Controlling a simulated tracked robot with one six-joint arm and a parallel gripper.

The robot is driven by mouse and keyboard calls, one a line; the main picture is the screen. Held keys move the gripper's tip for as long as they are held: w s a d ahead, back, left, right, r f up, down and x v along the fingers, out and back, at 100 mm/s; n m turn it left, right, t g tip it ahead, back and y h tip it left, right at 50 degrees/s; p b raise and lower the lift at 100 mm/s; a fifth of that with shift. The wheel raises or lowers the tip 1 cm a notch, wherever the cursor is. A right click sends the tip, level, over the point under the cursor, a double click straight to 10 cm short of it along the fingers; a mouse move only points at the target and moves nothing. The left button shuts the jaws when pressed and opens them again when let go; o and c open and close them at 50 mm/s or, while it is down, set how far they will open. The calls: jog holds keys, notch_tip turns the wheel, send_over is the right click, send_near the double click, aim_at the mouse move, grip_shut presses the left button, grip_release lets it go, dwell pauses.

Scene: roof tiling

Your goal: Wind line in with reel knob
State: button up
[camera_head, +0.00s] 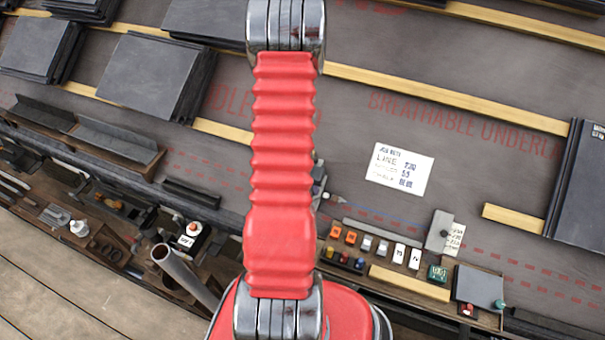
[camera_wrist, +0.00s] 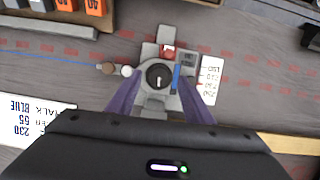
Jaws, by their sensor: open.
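The line reel (camera_wrist: 151,103) is a grey block-like body in the wrist view, with a round black knob (camera_wrist: 158,75) bearing a small pale mark at its middle. A red button (camera_wrist: 168,51) and a blue strip (camera_wrist: 176,78) are on it. In the head view my arm hides the gripper and most of the reel.
A job note card (camera_head: 400,170) lies on the dark underlay beside the line. A number label (camera_wrist: 209,84) lies right of the reel in the wrist view. A grey bar (camera_head: 376,229) and orange blocks (camera_head: 338,232) are close by. Slate stacks (camera_head: 155,77) stand upper left.

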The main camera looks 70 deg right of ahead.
jog(key=v, duration=1)
jog(key=shift+r, duration=0.35)
dwell(1.2)
dwell(0.9)
